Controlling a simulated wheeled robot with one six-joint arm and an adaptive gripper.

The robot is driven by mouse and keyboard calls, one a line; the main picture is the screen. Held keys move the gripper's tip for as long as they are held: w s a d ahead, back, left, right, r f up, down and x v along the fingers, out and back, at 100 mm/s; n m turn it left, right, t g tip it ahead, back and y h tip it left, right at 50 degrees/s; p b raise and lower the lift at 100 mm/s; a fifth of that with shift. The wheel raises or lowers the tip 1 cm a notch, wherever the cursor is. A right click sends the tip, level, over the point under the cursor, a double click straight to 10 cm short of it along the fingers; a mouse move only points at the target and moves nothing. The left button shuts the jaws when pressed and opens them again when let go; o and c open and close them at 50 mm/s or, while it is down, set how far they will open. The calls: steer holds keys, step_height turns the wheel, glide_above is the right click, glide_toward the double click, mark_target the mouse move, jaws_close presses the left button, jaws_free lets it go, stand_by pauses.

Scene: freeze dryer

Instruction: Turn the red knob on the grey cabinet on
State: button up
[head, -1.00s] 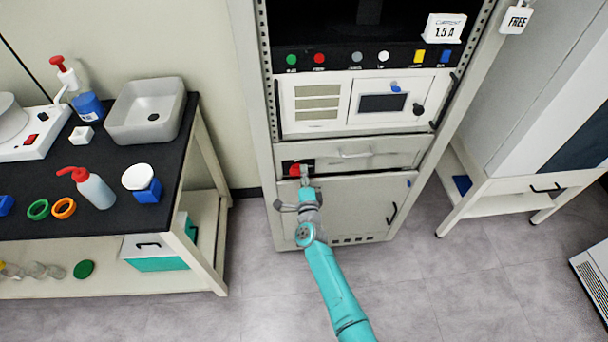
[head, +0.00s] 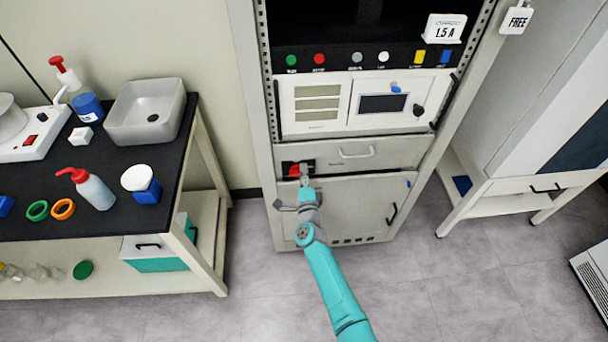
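The grey cabinet (head: 345,205) stands upright in the middle of the head view. The red knob (head: 293,169) sits on a small dark plate at the left of its drawer row. My gripper (head: 304,172) is at the knob's right side, in front of the plate, and covers part of it. The fingertips are small here, and I cannot tell whether they touch the knob or whether they are open or shut.
A drawer handle (head: 357,154) is right of the knob, and a lower door handle (head: 392,214) is further down. A black-topped bench (head: 120,210) with bottles and a basin (head: 145,112) stands at the left. A white cabinet stands at the right. The floor between is clear.

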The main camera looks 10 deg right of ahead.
steer(key=shift+s+f, duration=0.1)
steer(key=shift+s, duration=0.05)
steer(key=s, duration=1.1)
steer(key=shift+s, duration=0.4)
